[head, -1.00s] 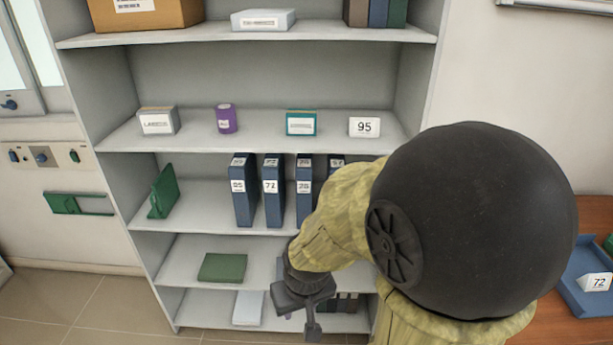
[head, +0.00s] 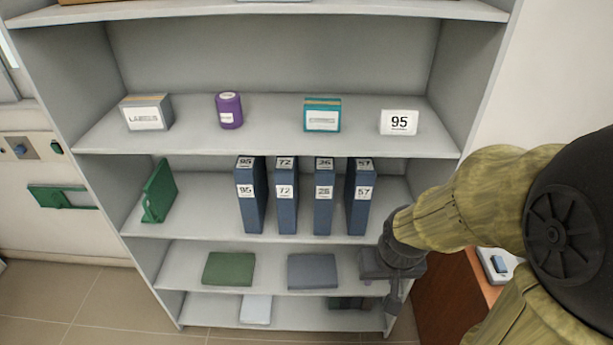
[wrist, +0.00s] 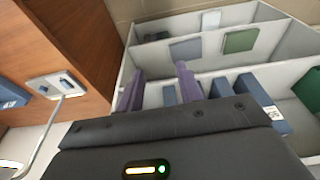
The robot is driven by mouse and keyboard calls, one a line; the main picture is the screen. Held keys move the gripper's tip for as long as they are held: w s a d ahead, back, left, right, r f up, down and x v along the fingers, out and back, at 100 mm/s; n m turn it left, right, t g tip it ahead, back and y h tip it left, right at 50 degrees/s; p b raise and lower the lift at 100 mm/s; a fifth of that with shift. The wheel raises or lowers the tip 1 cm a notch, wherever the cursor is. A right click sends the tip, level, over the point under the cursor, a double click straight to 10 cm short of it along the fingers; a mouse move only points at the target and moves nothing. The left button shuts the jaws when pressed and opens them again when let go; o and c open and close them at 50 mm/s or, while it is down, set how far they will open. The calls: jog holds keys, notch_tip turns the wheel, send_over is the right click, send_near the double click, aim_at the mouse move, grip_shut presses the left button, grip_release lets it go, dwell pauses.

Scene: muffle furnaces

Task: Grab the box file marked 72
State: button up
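The blue box file marked 72 (head: 286,207) stands upright on the middle shelf, second from the left in a row of similar blue files, with gaps on both sides. Its white labels face me in the head view. My gripper (head: 387,288) is at the lower right of the shelf unit, below and right of the files, apart from them. In the wrist view its two fingers (wrist: 158,84) stand apart with nothing gripped between them. Blue files show beyond the gripper body there, but I cannot tell which is 72.
Files marked 95 (head: 249,207), 26 (head: 324,207) and 57 (head: 359,207) share the shelf (head: 200,222). A sign reading 95 (head: 398,122) stands above. A wooden desk (head: 455,300) is at right.

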jog(key=shift+w, duration=0.25)
jog(key=shift+o, duration=0.6)
jog(key=shift+s+a, duration=0.2)
jog(key=shift+s, duration=0.05)
jog(key=o, duration=0.4)
jog(key=shift+s+a, duration=0.1)
jog(key=shift+c, duration=0.2)
jog(key=o, duration=0.4)
jog(key=w, duration=0.1)
jog(key=w+a+f+t+b, duration=0.1)
jog(key=w, duration=0.1)
jog(key=w+a+f+t, duration=0.1)
jog(key=w, duration=0.1)
jog(key=shift+w+a+f+n+y, duration=0.1)
jog(key=shift+a+n+y, duration=0.1)
jog(key=shift+n+y, duration=0.1)
jog(key=shift+o, duration=0.2)
jog(key=w+a+f+t+b, duration=0.3)
jog(key=w+a+t, duration=0.3)
jog(key=a, duration=0.3)
jog(key=w+a+f+m+t+h+b, duration=0.1)
jog(key=w+a+f+t+b, duration=0.2)
jog(key=w+a+t+b, duration=0.2)
jog(key=w+a+t, duration=0.2)
jog(key=w+a, duration=0.2)
jog(key=shift+w+a+f, duration=0.3)
jog(key=shift+f, duration=0.05)
